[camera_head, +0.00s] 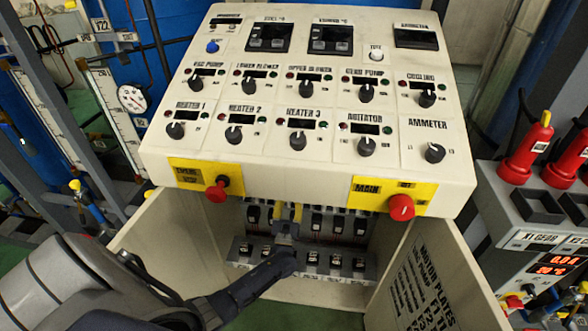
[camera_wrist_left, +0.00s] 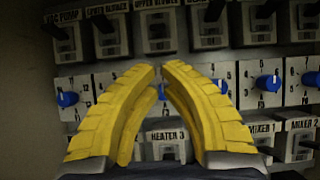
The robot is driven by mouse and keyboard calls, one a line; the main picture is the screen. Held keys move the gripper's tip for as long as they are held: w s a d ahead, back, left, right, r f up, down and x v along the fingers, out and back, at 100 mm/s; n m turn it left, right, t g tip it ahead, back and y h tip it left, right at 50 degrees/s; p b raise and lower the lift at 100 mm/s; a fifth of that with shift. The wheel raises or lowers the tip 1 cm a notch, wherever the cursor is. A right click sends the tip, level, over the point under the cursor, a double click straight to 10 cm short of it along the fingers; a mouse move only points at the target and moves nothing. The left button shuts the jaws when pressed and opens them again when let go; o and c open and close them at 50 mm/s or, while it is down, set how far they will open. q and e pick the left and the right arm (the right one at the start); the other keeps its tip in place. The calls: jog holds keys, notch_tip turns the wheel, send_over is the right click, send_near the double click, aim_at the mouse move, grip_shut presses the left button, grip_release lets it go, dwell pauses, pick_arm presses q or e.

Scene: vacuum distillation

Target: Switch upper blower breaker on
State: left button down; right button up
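The upper blower breaker (camera_wrist_left: 157,32) is in the top row of the left wrist view, under its "UPPER BLOWER" label, with a black lever on a pale body. Whether its lever is on or off is hard to tell. My left gripper (camera_wrist_left: 161,70) has two yellow curved fingers with a gap between their tips and nothing held. The tips appear just below this breaker, in front of a row of blue knobs; contact cannot be told. In the head view the left gripper (camera_head: 288,212) reaches into the open cabinet and hides part of the upper breaker row. My right gripper is not in view.
The lower blower breaker (camera_wrist_left: 110,36) is left of the target; more breakers stand to its right. A lower row includes the heater 3 breaker (camera_wrist_left: 166,147). The cabinet door (camera_head: 430,275) is open at right. Red knobs (camera_head: 401,207) sit on the console above the opening.

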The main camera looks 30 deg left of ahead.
pick_arm(q)
jog(key=x, duration=1)
jog(key=shift+d, duration=0.2)
dwell(0.4)
